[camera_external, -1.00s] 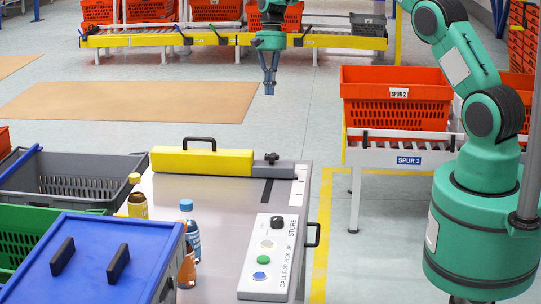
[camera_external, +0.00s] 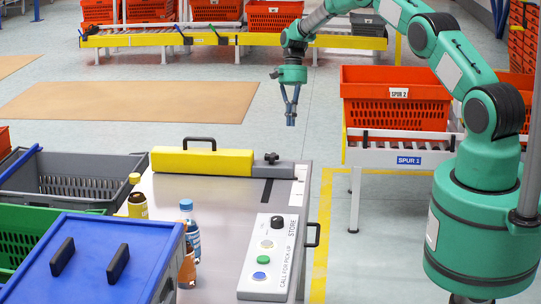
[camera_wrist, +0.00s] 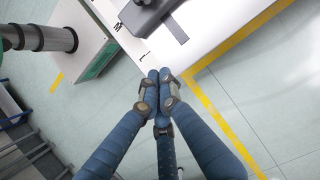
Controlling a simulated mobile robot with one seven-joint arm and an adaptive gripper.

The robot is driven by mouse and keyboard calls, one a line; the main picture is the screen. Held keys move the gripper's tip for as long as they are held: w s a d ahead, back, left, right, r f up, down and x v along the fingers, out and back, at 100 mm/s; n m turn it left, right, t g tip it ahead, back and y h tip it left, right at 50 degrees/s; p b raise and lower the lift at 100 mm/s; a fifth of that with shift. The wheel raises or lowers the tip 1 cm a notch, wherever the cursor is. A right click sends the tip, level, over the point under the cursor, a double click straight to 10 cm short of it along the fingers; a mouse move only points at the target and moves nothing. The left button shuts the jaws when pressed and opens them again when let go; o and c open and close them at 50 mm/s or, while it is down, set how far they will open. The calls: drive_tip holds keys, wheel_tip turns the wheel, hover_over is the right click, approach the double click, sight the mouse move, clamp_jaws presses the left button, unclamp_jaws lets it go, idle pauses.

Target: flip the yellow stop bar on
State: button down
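The yellow bar (camera_external: 205,162) lies along the far edge of the steel worktop (camera_external: 215,215), with a black handle (camera_external: 200,140) on top. A grey block (camera_external: 272,169) with a black knob (camera_external: 272,157) continues it on the right. My gripper (camera_external: 291,122) points down, above and beyond the worktop's far right corner, apart from the bar. In the wrist view its fingertips (camera_wrist: 159,76) are together with nothing between them.
A button panel (camera_external: 268,258) and bottles (camera_external: 188,225) are on or beside the worktop. Grey, green and blue totes (camera_external: 80,262) stand at left. An orange tote (camera_external: 396,98) sits on the Spur 1 conveyor at right. Open floor lies behind the worktop.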

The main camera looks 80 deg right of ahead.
idle(0.3)
drive_tip(key=x, duration=1)
drive_tip(key=shift+a+f+b, duration=0.1)
drive_tip(key=shift+a+b, duration=0.05)
drive_tip(key=shift+b, duration=0.15)
drive_tip(key=shift+a, duration=1.9)
drive_tip(key=shift+a, duration=0.1)
drive_tip(key=a+p, duration=0.1)
drive_tip(key=a, duration=1.4)
drive_tip(key=shift+p, duration=0.4)
drive_tip(key=shift+d, duration=0.1)
